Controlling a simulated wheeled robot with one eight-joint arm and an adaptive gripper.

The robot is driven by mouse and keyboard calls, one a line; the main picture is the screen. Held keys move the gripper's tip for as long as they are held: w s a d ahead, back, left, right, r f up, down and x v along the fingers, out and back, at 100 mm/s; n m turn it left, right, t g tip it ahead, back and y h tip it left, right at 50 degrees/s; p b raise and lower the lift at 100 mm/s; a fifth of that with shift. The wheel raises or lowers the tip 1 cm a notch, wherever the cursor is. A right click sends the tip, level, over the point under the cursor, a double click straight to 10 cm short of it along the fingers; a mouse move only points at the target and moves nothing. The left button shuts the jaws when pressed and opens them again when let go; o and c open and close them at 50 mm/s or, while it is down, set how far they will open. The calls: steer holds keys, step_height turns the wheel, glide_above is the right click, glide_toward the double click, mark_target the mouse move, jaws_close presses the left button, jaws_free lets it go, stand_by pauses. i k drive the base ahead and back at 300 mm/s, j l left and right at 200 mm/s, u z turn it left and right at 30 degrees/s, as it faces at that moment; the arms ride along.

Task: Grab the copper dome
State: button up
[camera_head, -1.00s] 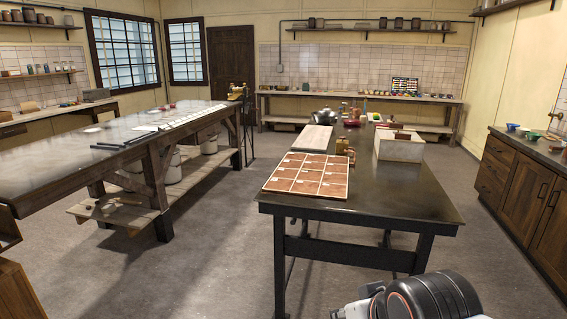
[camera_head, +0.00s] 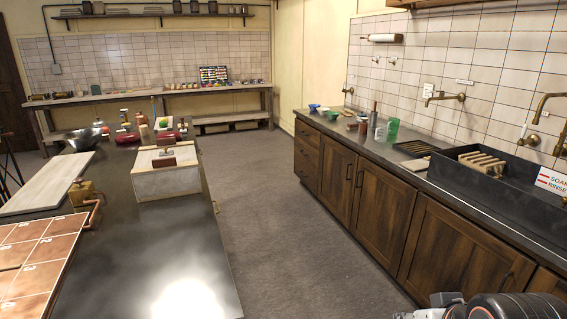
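I cannot make out a copper dome for certain in this view. On the dark table (camera_head: 150,255) stands a small brass-coloured block with a copper-coloured bent handle (camera_head: 92,212), but it is not dome-shaped. Only part of my own arm, black and ribbed, shows at the bottom right corner. My gripper's fingers are not in view.
The table also holds a tile board (camera_head: 35,255), a pale plank (camera_head: 45,185) and a pale box (camera_head: 167,178). At right, a wooden counter (camera_head: 380,205) carries cups, green glasses (camera_head: 390,130) and a dark sink (camera_head: 490,195). Open floor (camera_head: 270,200) lies between table and counter.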

mark_target(141, 119)
steer(key=i+l+z, duration=0.1)
steer(key=i, duration=0.5)
steer(key=i+l+z, duration=0.1)
steer(key=i, duration=0.5)
steer(key=i+j+u, duration=0.15)
steer(key=i+u, duration=0.2)
steer(key=i, duration=0.3)
steer(key=i+u, duration=0.35)
steer(key=i, duration=0.3)
steer(key=i+l+u, duration=0.35)
steer(key=i, duration=0.3)
steer(key=i+j, duration=0.1)
steer(key=i, duration=2)
